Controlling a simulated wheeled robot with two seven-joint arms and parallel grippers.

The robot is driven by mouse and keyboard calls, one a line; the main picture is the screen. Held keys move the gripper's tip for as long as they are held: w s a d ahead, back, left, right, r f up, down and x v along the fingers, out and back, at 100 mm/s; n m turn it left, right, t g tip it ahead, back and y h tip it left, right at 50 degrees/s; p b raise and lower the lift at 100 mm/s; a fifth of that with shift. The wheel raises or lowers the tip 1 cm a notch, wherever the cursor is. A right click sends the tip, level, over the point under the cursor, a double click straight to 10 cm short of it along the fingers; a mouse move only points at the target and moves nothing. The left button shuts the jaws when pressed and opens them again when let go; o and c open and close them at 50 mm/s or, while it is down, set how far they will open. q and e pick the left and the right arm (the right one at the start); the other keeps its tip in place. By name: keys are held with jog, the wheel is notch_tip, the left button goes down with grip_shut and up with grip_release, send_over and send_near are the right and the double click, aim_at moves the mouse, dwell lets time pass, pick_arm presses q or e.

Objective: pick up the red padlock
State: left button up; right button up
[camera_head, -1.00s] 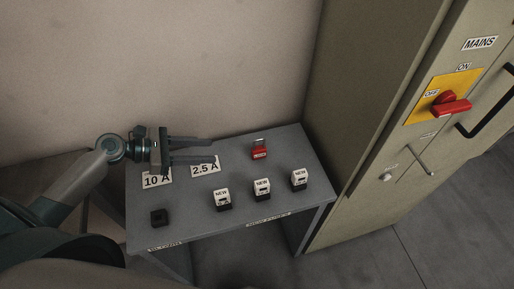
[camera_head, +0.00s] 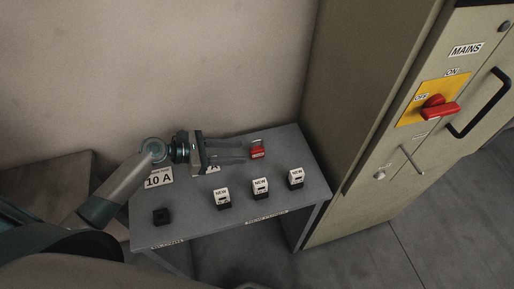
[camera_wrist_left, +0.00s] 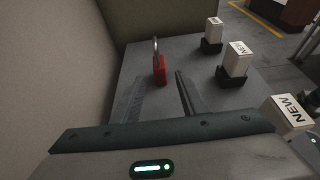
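The red padlock (camera_head: 257,152) with its metal shackle stands near the back of the grey table (camera_head: 188,228), right of my left gripper. My left gripper (camera_head: 246,151) comes in from the left, low over the table's back part, its two fingers apart and pointing right at the padlock. In the left wrist view the padlock (camera_wrist_left: 158,69) is just beyond the fingertips (camera_wrist_left: 160,80), with its shackle up. Nothing is between the fingers, and they look apart from the padlock. My right gripper is not in view.
Several white blocks marked NEW (camera_head: 261,188) on black bases stand along the table's front right. A black block (camera_head: 160,216) is at the front left, a 10 A label (camera_head: 158,180) behind it. The grey-green cabinet (camera_head: 365,130) with a red switch (camera_head: 438,107) stands right of the table.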

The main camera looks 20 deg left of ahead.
aim_at(254, 149)
pick_arm(q)
jog(key=shift+x, duration=1.15)
jog(key=shift+w+d+p, duration=0.3)
jog(key=shift+d+p, duration=0.1)
jog(key=shift+p, duration=0.1)
jog(key=x, duration=0.1)
jog(key=p+x, duration=0.1)
jog(key=x, duration=0.1)
jog(key=shift+d+r, duration=0.1)
jog(key=shift+r, duration=0.15)
jog(key=shift+w+d+f, duration=0.35)
jog(key=shift+d, duration=0.05)
jog(key=shift+c, duration=0.6)
grip_shut()
